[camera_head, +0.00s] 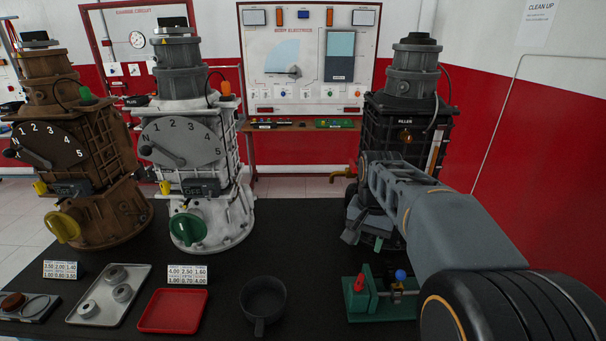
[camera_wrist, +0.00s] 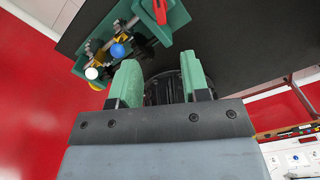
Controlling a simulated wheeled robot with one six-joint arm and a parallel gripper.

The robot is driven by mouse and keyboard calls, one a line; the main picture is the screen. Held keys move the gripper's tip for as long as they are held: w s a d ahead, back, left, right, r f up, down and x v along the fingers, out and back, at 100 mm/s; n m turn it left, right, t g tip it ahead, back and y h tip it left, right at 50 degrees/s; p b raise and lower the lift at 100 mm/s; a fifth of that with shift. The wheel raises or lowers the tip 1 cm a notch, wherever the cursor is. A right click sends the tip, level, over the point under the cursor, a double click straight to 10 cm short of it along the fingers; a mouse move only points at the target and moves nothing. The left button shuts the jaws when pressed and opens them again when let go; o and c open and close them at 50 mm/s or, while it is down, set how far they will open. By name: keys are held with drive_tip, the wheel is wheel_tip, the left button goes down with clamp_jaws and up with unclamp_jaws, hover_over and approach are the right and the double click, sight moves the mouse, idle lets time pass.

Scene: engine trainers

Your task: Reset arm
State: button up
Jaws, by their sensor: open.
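My arm (camera_head: 435,225) reaches from the lower right of the head view toward the dark engine trainer (camera_head: 405,115) at the right of the black table. My gripper (camera_wrist: 160,78) shows in the wrist view with its two green fingers spread apart and nothing held between them. A dark round thing (camera_wrist: 163,88) lies beyond and between the fingers; I cannot tell what it is.
A green fixture (camera_head: 358,300) with red and blue knobs stands at the front right; it also shows in the wrist view (camera_wrist: 178,18). A white trainer (camera_head: 208,185), a brown trainer (camera_head: 105,180), a red tray (camera_head: 172,311), a grey tray (camera_head: 140,282) and a dark mug (camera_head: 262,299) stand left.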

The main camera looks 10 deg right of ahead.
drive_tip(key=s+a+f+n+t+p, duration=0.1)
drive_tip(key=s+a+n+t+p, duration=0.2)
drive_tip(key=s+a+n, duration=0.5)
drive_tip(key=shift+s+a+f+t+p, duration=0.3)
drive_tip(key=shift+s+p, duration=0.35)
drive_tip(key=shift+s, duration=0.35)
idle(0.8)
